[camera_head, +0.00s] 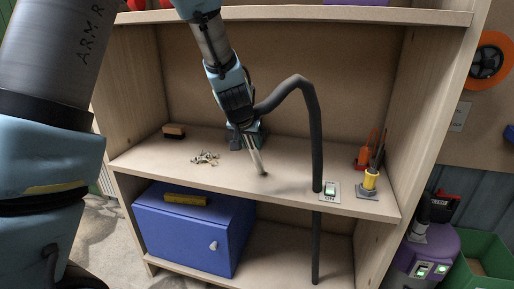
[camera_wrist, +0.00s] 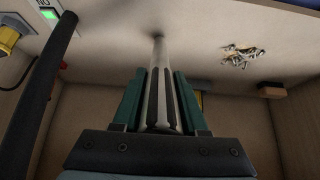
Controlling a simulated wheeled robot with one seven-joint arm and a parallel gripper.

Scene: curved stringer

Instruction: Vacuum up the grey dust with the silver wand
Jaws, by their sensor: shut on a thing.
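My gripper (camera_head: 245,128) is shut on the silver wand (camera_head: 257,158), which slants down to the middle shelf. The wand also shows between the green fingers in the wrist view (camera_wrist: 160,95). Its tip is at or just above the shelf board, by a small dark grey smudge (camera_head: 264,175) that may be the grey dust; the wand tip partly hides it. I cannot tell whether the tip touches the board. A black hose (camera_head: 317,130) arcs from the wand and runs down past the shelf's front.
A pile of small metallic bits (camera_head: 205,158) lies left of the wand, with a brown brush-like block (camera_head: 174,131) behind it. A yellow holder (camera_head: 370,180) and red-handled tools (camera_head: 368,150) stand at the right. A blue cabinet (camera_head: 190,230) is below. The shelf's front middle is clear.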

